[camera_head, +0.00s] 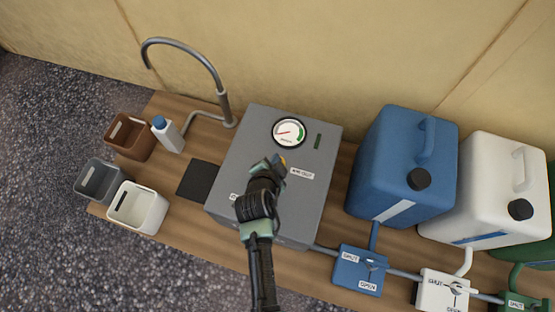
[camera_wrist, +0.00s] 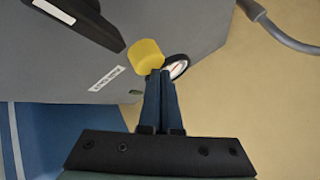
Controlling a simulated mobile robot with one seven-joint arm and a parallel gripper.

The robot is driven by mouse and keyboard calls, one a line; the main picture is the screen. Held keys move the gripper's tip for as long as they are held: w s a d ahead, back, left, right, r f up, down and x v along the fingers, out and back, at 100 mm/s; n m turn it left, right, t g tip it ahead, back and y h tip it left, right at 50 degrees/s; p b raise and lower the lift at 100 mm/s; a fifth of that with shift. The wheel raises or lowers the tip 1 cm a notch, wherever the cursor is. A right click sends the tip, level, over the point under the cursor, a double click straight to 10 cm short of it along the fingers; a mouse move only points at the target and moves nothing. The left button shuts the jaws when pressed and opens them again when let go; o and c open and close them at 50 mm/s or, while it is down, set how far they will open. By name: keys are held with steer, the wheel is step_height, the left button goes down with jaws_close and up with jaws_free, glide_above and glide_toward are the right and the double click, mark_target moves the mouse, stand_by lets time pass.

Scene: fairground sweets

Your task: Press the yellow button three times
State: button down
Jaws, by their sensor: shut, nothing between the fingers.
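The yellow button (camera_wrist: 146,56) stands out from the face of a grey machine box (camera_head: 240,137). In the head view only a small yellow bit of the button (camera_head: 282,160) shows past my gripper (camera_head: 277,163). In the wrist view my gripper (camera_wrist: 162,74) is shut and empty, its blue fingertips at the button's lower edge. I cannot tell whether they touch it. A round dial (camera_head: 289,133) sits above the button on the box, and a white label (camera_head: 302,173) is beside it.
A metal tap (camera_head: 222,95) rises left of the box. Small brown (camera_head: 138,135), grey (camera_head: 97,178) and white (camera_head: 137,208) bins stand at the left. A blue canister (camera_head: 400,165) and a white canister (camera_head: 480,190) stand right, with valve boxes in front. A yellowish wall is behind.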

steer(key=shift+s+f+b, duration=0.1)
steer(key=shift+f+b, duration=0.5)
steer(key=shift+f, duration=0.2)
stand_by(0.6)
steer(key=shift+r+p, duration=1.15)
steer(key=shift+r, duration=0.15)
steer(key=shift+f, duration=0.1)
steer(key=shift+f+b, duration=0.25)
steer(key=shift+b, duration=0.1)
steer(key=shift+f+b, duration=0.65)
steer(key=shift+f, duration=0.25)
stand_by(0.9)
steer(key=shift+r+p, duration=1.1)
steer(key=shift+r, duration=0.15)
step_height(320, 180, up, 5)
steer(key=p, duration=0.4)
